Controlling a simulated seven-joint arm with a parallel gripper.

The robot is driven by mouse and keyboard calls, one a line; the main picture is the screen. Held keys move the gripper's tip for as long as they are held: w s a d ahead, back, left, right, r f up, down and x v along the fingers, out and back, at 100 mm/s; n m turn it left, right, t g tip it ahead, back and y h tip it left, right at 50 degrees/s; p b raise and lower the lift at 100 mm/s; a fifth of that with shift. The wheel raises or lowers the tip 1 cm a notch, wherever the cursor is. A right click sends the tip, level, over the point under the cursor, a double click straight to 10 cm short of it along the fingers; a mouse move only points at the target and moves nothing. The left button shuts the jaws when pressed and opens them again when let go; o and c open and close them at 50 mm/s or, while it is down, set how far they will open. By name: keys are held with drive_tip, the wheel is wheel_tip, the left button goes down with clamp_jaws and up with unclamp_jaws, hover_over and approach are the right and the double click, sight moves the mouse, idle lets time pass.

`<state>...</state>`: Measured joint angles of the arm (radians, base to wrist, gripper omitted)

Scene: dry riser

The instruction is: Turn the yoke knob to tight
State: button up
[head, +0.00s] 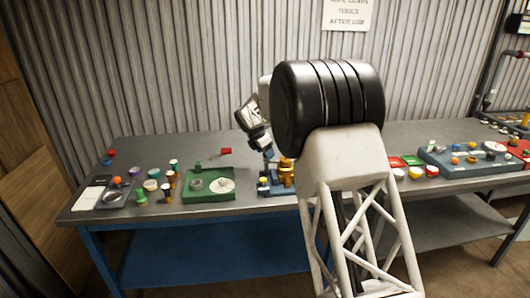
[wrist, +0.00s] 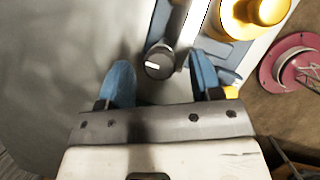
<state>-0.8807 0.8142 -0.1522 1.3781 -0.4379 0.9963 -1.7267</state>
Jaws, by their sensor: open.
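A dark round knob (wrist: 160,66) with a short white mark on its face shows in the wrist view, beside a grey bar on a blue and pale fixture (wrist: 226,50). I take it for the yoke knob. The white mark lies nearly level across the picture. My gripper (wrist: 161,63) has two blue fingers, apart, one on each side of the knob, with visible gaps. I cannot tell whether the fingertips are down at its height. In the head view my gripper (head: 268,153) is above the blue fixture (head: 264,187); the knob cannot be made out there.
A gold cylinder (wrist: 262,10) stands on the fixture close right of my fingers; it also shows in the head view (head: 286,171). A dark red spool (wrist: 292,62) lies further right. A green tray (head: 208,194) and several small pots stand left on the grey bench (head: 150,210).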

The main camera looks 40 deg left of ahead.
drive_tip(key=shift+f, duration=0.1)
drive_tip(key=c, duration=0.9)
drive_tip(key=shift+m, duration=0.3)
drive_tip(key=m, duration=0.2)
drive_tip(key=m+h, duration=0.1)
drive_tip(key=m, duration=0.1)
drive_tip(key=shift+w+a+g, duration=0.15)
drive_tip(key=shift+g, duration=0.25)
drive_tip(key=m+g+h, duration=0.1)
drive_tip(key=m, duration=0.4)
drive_tip(key=shift+w+a+m+g+h, duration=0.1)
drive_tip(key=shift+w+m+g+h, duration=0.05)
drive_tip(key=shift+m+g+h, duration=0.2)
drive_tip(key=m+g, duration=0.1)
drive_tip(key=m, duration=0.1)
drive_tip(key=m+g, duration=0.1)
drive_tip(key=m, duration=0.2)
drive_tip(key=shift+w, duration=0.2)
drive_tip(key=m+g, duration=0.1)
drive_tip(key=m, duration=0.3)
drive_tip(key=shift+w+m+g, duration=0.1)
drive_tip(key=shift+m+g, duration=0.15)
drive_tip(key=shift+g, duration=0.1)
